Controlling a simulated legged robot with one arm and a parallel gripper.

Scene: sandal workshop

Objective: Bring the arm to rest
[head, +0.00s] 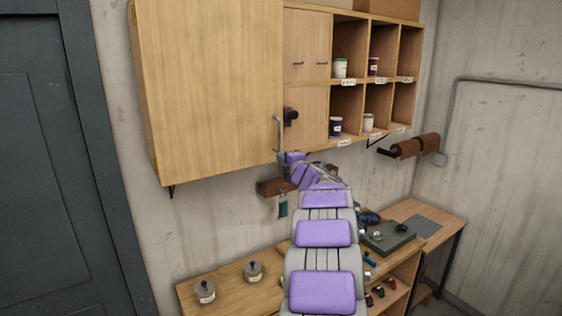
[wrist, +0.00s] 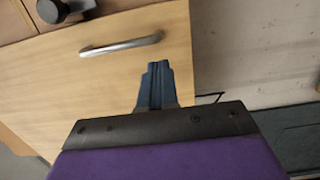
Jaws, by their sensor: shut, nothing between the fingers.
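My arm, with purple and grey segments, rises from the bottom middle of the head view. My gripper (wrist: 157,70) shows in the wrist view as dark blue fingers closed together with nothing between them. In the head view the gripper (head: 281,158) is small and partly hidden, close below the cabinet door's handle. The large wooden cabinet door (head: 212,85) fills the upper left of the head view. Its metal handle (head: 276,133) also shows in the wrist view (wrist: 120,45), ahead of the fingertips and apart from them in the picture.
Open cubbies hold jars (head: 340,68). A wooden workbench (head: 230,287) below carries two lidded tins (head: 205,291) and a dark green case (head: 388,237). Brown rolls (head: 405,148) hang on the right wall. A dark door (head: 60,160) is at the left.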

